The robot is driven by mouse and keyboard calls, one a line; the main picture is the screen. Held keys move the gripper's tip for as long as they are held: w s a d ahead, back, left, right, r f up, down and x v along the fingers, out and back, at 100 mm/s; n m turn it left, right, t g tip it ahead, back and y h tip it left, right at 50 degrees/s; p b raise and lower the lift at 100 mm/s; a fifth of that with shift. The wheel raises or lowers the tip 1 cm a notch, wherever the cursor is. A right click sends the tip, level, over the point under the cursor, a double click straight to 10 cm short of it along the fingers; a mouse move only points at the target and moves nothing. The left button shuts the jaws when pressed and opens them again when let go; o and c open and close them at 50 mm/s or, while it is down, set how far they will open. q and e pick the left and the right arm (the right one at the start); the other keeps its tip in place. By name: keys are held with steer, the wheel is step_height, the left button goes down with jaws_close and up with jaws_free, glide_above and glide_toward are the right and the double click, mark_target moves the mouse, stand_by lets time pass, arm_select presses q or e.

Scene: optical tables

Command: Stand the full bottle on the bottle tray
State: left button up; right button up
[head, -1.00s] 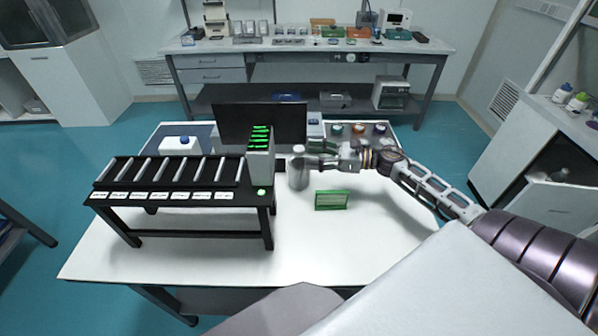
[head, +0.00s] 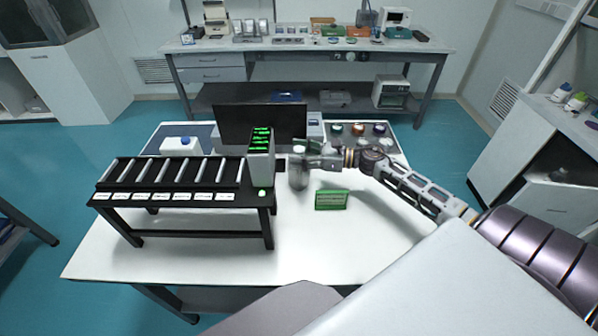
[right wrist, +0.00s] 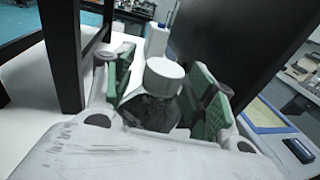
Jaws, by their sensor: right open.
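A bottle (head: 298,179) with a pale cap stands upright on the white table, just right of the black rack. The right wrist view shows its white cap (right wrist: 164,72) and dark body between the green finger pads. My right gripper (head: 303,161) is open, with its fingers on either side of the bottle; whether the pads touch it cannot be told. A dark tray (head: 397,154) with several round-capped items is at the back right of the table; I cannot tell for sure that it is the bottle tray. My left gripper is out of view.
The black rack (head: 190,198) with rollers stands on the left, with a grey block (head: 260,167) showing green lights at its end. A dark screen (head: 245,124) and a white blue-capped container (head: 180,146) are behind.

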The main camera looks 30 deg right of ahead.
jaws_close()
stand_by(0.5)
